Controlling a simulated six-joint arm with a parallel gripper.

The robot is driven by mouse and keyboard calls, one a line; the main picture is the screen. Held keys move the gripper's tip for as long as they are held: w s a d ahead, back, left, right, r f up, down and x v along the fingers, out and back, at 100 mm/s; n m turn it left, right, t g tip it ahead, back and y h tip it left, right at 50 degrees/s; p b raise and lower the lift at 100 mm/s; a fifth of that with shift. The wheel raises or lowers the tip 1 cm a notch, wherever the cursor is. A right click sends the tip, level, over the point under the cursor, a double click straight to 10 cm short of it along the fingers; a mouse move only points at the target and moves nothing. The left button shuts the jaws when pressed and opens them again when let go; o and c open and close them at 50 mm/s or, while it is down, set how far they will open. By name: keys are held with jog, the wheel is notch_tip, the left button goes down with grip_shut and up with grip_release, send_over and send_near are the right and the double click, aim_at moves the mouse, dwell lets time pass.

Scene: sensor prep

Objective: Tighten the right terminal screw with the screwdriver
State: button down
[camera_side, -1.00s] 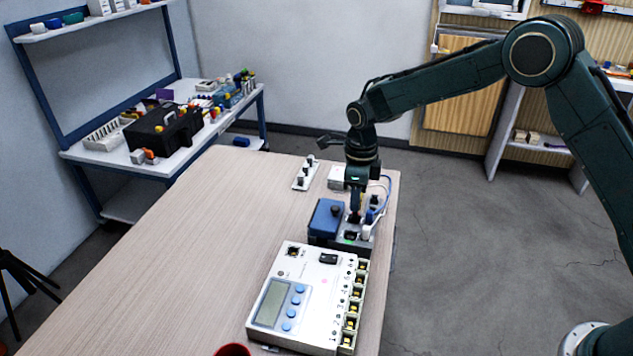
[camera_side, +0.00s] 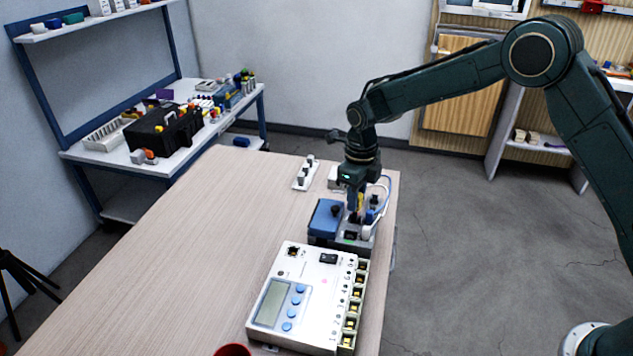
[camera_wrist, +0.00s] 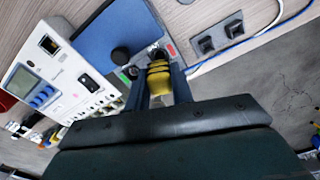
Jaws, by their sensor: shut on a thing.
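My gripper (camera_side: 355,199) is shut on the yellow handle of the screwdriver (camera_wrist: 158,80). In the wrist view the handle sits between the two fingers. The screwdriver points down over the small blue-topped device (camera_side: 326,217), beside its blue cover, which also shows in the wrist view (camera_wrist: 110,35). The terminal screws and the screwdriver's tip are hidden by the gripper and handle, so I cannot tell whether the tip touches a screw.
A white instrument (camera_side: 300,300) with a display and a row of terminals lies in front of the device. Blue and white wires (camera_wrist: 262,32) run off behind. A small white block with knobs (camera_side: 305,174) stands further back. The table's left side is clear.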

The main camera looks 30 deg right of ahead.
jog(key=c, duration=0.9)
grip_release()
jog(key=shift+n, duration=0.3)
jog(key=n, duration=0.3)
jog(key=shift+n, duration=0.3)
jog(key=n, duration=0.4)
jog(key=shift+n, duration=0.3)
jog(key=n, duration=0.9)
